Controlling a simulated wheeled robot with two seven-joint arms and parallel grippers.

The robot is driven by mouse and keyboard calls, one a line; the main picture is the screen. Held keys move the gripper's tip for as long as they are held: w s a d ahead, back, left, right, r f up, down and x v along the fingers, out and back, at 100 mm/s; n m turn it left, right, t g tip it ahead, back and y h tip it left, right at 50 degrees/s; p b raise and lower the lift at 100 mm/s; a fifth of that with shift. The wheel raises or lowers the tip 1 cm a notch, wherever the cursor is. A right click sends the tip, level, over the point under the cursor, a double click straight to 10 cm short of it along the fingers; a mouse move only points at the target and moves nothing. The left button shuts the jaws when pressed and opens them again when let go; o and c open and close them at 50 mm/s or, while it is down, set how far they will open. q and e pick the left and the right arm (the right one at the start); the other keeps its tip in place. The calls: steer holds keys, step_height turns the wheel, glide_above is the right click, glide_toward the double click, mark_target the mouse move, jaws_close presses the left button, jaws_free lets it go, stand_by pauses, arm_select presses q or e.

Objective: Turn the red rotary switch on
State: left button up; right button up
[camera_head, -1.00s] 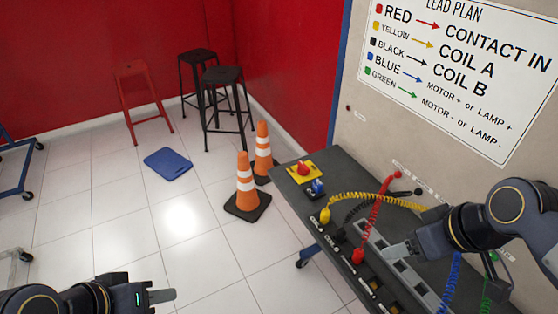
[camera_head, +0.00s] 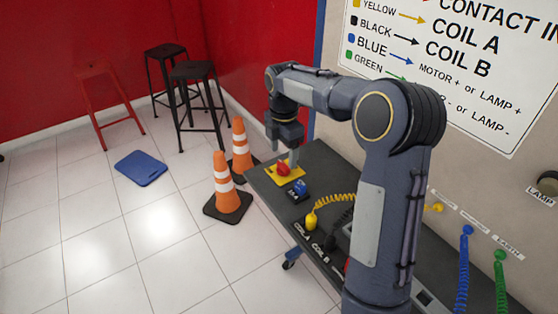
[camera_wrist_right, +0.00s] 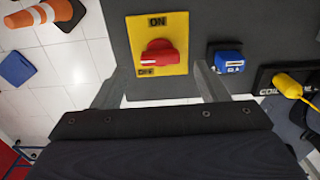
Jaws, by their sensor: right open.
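The red rotary switch (camera_head: 283,169) sits on a yellow plate (camera_head: 297,174) at the far left end of the dark bench top. In the right wrist view the red knob (camera_wrist_right: 158,56) has its bar lying roughly crosswise, between the "ON" label above and the "OFF" label at lower left. My right gripper (camera_head: 282,146) is open and empty, above the switch. In the right wrist view its two fingers (camera_wrist_right: 162,74) stand wide on either side of the plate, with the knob between their lines. I cannot tell the height gap. My left gripper is out of view.
A blue block (camera_head: 301,190) sits close beside the switch, with a yellow plug (camera_head: 311,219) and its coiled lead farther along the bench. Orange cones (camera_head: 226,188) stand on the floor left of the bench. The lead plan board (camera_head: 450,60) is behind.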

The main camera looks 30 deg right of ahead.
mark_target(283, 164)
steer(key=shift+f, duration=1.85)
steer(key=c, duration=1)
